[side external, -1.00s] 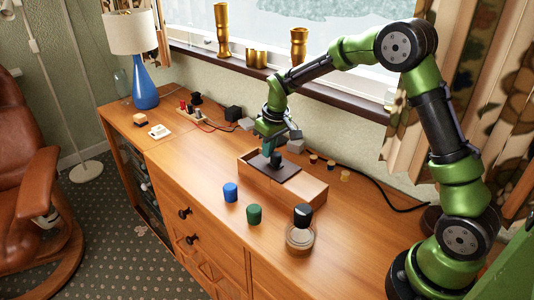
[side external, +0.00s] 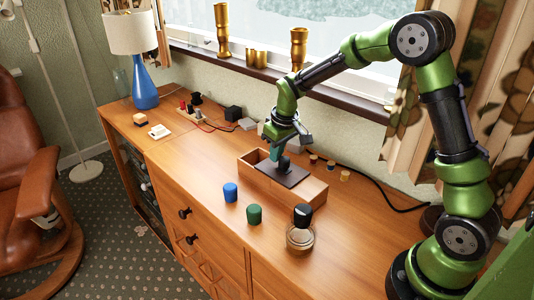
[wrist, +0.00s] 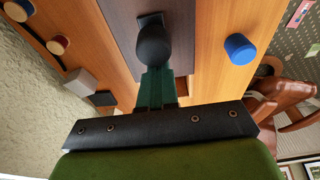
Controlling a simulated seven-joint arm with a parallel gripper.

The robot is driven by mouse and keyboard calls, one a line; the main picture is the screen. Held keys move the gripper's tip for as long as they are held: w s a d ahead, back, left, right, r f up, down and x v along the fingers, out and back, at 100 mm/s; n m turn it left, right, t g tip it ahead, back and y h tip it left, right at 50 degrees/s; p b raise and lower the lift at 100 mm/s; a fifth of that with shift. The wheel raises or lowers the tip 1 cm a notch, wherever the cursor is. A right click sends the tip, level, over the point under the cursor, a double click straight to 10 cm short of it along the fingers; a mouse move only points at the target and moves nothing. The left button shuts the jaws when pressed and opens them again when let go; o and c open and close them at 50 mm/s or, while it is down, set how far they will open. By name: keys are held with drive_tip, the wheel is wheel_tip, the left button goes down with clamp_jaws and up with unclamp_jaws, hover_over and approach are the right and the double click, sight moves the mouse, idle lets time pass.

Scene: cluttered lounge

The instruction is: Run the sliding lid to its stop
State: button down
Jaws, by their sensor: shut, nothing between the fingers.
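The wooden box (side external: 312,196) stands on the sideboard in the side external view. Its dark sliding lid (side external: 295,178) lies along the middle and right part of the box, and the left end (side external: 253,157) is open. A dark upright knob (side external: 284,164) stands on the lid. The lid (wrist: 122,22) and knob (wrist: 153,45) also show in the wrist view. My gripper (side external: 274,156) is shut, with its teal fingers at the left side of the knob and not around it. Whether they touch is hard to tell. The fingers partly hide the box's inside.
A blue cylinder (side external: 230,192), a green cylinder (side external: 254,214) and a glass jar (side external: 300,238) with a black piece (side external: 303,214) stand in front of the box. Small round pieces (side external: 345,175) and a black cable lie behind it.

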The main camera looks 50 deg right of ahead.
sight(287, 160)
drive_tip(key=shift+s, duration=2.75)
drive_tip(key=shift+w, duration=0.8)
drive_tip(key=shift+r, duration=3.55)
drive_tip(key=s+a+r+m+t+y, duration=0.1)
drive_tip(key=s+a+r+m+t, duration=0.1)
drive_tip(key=s, duration=0.7)
drive_tip(key=s+a+r+m+t+y, duration=0.1)
drive_tip(key=s+a+r, duration=0.4)
drive_tip(key=s, duration=0.5)
drive_tip(key=shift+s+a+r+m+t, duration=0.15)
drive_tip(key=shift+r+m+t, duration=0.35)
drive_tip(key=shift+r+t, duration=0.4)
